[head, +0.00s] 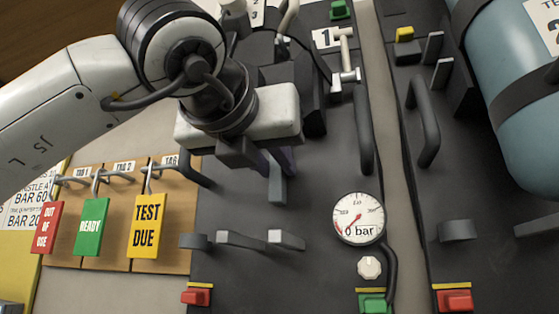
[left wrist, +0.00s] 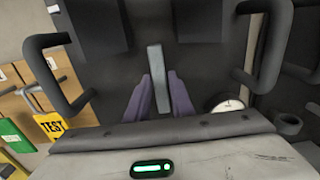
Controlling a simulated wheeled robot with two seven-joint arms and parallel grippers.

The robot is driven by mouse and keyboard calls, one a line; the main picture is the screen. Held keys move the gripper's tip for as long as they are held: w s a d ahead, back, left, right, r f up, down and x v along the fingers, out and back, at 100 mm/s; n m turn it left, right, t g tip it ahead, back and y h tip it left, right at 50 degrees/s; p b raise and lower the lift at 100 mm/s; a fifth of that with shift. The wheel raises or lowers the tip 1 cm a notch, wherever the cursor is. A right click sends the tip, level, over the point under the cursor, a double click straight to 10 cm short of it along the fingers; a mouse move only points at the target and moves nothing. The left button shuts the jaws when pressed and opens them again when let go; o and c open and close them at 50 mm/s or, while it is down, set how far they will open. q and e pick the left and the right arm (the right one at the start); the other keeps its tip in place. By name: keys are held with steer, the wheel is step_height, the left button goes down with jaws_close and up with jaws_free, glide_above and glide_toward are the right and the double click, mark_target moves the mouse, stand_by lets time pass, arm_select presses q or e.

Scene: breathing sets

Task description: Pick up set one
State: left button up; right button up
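Set one is the dark backplate (head: 330,150) with the "1" label (head: 325,38) near its top, in the middle of the head view. It carries a round gauge (head: 358,217) marked "0 bar", a dark handle bar (head: 362,130) on its right side and grey brackets (head: 242,240). My left gripper (head: 272,162) is over the upper left of this backplate. In the left wrist view its purple fingers (left wrist: 160,92) are apart, with an upright grey bar (left wrist: 156,65) showing between them. I cannot tell whether they touch it. My right gripper is not in view.
Left stands a wooden board (head: 118,250) with red "OUT OF USE" (head: 46,228), green "READY" (head: 91,227) and yellow "TEST DUE" (head: 147,226) tags on hooks. Right is another dark backplate (head: 408,160) with a blue cylinder (head: 510,90). A narrow light gap (head: 392,150) separates the backplates.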

arm_select(q)
jaws_close()
stand_by(1.0)
steer(key=shift+s+a+r, duration=0.1)
steer(key=shift+r, duration=0.25)
